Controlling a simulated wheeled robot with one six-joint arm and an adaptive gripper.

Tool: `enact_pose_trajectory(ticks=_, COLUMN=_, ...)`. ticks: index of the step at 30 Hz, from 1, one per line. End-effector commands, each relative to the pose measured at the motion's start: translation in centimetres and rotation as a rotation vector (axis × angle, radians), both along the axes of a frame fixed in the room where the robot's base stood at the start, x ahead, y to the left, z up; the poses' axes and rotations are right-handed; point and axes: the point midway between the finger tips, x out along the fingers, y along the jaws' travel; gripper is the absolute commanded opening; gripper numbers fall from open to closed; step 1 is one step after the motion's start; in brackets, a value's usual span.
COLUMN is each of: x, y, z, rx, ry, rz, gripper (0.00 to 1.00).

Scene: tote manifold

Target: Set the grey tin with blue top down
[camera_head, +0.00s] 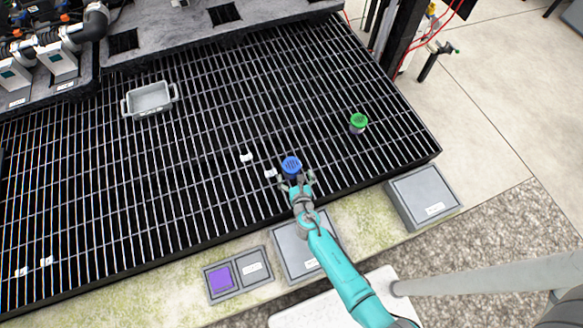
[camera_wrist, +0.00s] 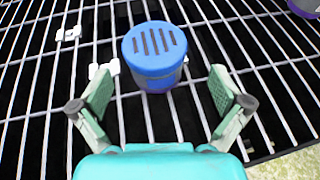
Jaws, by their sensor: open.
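The tin with the blue slotted top (camera_head: 291,165) stands upright on the black metal grating (camera_head: 200,190). In the wrist view the tin (camera_wrist: 155,55) sits just beyond and between my open fingers, with a gap on each side; its body below the top looks blue-grey. My gripper (camera_head: 298,182) is open and empty, at the near side of the tin, low over the grating. In the wrist view its two padded fingers (camera_wrist: 160,100) are spread apart. The lower part of the tin is partly hidden in the head view by my gripper.
A tin with a green top (camera_head: 358,122) stands to the right on the grating. A grey tray (camera_head: 150,98) lies at the left. Grey boxes (camera_head: 424,195) line the near ledge. Much of the grating is clear.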

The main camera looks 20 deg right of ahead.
Motion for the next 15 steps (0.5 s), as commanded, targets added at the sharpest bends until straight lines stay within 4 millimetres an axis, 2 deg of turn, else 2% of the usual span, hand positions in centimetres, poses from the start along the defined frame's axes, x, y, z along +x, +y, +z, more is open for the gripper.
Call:
enact_pose_trajectory(ticks=9, x=3.7, y=-0.2, z=-1.2, rx=0.000, ry=0.000, rz=-0.002, gripper=1.00)
enact_pose_trajectory(ticks=15, x=4.7, y=-0.4, z=-1.7, rx=0.000, ry=-0.001, rz=0.000, gripper=1.00)
